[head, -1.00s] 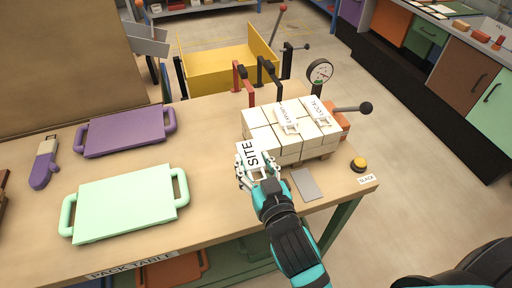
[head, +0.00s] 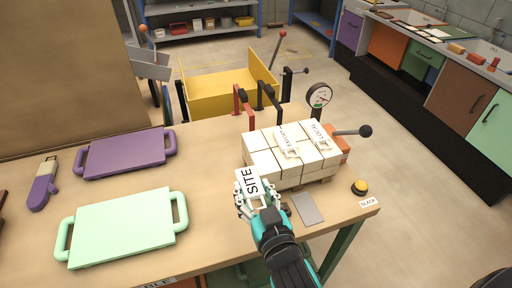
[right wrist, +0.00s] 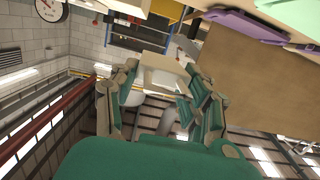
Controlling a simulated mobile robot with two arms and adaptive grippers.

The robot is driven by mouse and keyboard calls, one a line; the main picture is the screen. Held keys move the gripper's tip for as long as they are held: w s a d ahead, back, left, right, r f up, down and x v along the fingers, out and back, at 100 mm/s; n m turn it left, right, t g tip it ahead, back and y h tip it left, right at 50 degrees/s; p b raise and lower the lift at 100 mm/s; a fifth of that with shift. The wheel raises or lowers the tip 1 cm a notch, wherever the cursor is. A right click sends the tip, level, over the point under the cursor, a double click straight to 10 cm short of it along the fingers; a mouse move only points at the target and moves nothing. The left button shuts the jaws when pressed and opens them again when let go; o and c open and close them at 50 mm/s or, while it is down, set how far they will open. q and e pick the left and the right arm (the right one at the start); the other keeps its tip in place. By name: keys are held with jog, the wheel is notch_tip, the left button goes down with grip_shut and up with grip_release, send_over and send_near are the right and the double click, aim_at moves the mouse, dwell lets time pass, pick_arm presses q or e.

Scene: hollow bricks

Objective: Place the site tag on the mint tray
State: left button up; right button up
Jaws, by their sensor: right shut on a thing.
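The white site tag (head: 251,181), lettered SITE, is in my right gripper (head: 258,205) in front of the stacked white bricks. In the right wrist view a pale piece, apparently the tag (right wrist: 164,76), sits between the fingers. The gripper is shut on the tag. The mint tray (head: 125,228), flat with a handle at each end, lies on the table to the left of the gripper, with bare top. My left gripper is not in view.
White bricks (head: 262,164) carrying EXPORT and LOCAL tags stand right behind the gripper. A purple tray (head: 125,153) and a purple-handled tool (head: 42,187) lie left. A grey plate (head: 307,208) and yellow button (head: 360,187) are right. Table between gripper and mint tray is clear.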

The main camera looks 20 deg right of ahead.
jog(key=p, duration=0.4)
send_over(261, 160)
jog(key=s, duration=0.1)
jog(key=shift+s+a+f, duration=0.1)
jog(key=shift+a+f, duration=0.15)
jog(key=shift+f, duration=0.4)
jog(key=shift+w+d+f+p, duration=0.2)
jog(key=shift+w+f+p, duration=0.15)
jog(key=shift+f, duration=0.25)
jog(key=shift+w+d+f+p, duration=0.2)
jog(key=shift+w+f, duration=0.15)
jog(key=shift+f, duration=0.25)
jog(key=shift+f+p, duration=0.35)
jog(key=shift+a+f, duration=0.1)
jog(key=shift+f, duration=0.15)
jog(key=shift+f+b, duration=0.15)
jog(key=shift+b, duration=0.15)
jog(key=o, duration=1.2)
jog(key=shift+c, duration=0.2)
